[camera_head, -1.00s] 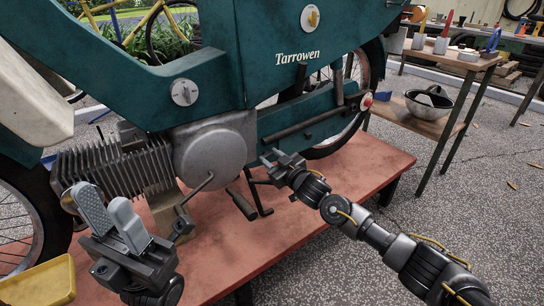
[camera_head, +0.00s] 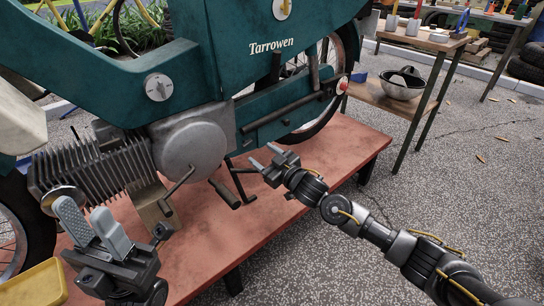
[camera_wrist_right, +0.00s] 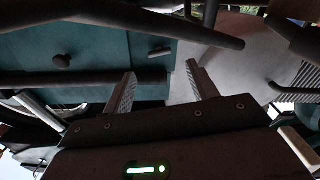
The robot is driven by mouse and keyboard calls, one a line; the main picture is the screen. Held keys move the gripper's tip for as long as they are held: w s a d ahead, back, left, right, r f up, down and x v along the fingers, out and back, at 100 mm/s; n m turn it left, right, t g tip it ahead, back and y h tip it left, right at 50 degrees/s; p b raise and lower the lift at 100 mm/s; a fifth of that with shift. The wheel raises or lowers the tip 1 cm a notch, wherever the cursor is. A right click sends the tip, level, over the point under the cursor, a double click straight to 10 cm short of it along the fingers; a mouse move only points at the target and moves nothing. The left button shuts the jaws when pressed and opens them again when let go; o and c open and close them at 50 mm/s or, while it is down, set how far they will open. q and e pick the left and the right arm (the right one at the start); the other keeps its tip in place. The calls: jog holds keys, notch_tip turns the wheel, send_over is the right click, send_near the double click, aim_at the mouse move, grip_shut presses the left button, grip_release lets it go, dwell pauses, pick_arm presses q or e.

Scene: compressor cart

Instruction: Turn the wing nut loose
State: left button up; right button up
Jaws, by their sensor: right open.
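A silver round knob with a raised bar (camera_head: 158,87) sits on the teal panel of the bike-like machine. A pale disc with a yellow wing-like piece (camera_head: 282,8) is at the top edge; I cannot tell for sure which is the wing nut. My left gripper (camera_head: 84,208) is open and empty, in front of the finned cylinder (camera_head: 90,172). My right gripper (camera_head: 263,155) is open and empty above the red bench, right of the round grey engine cover (camera_head: 190,150). In the right wrist view its two fingers (camera_wrist_right: 161,75) are apart, below dark bars and the teal body.
The red bench (camera_head: 290,190) carries the machine. Pedals and a stand (camera_head: 235,185) jut out near my right gripper. A yellow tray (camera_head: 35,285) is at lower left. A side table (camera_head: 425,42) with tools and a bowl (camera_head: 403,83) stands right.

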jog(key=shift+p+v, duration=0.55)
jog(key=shift+v, duration=1.65)
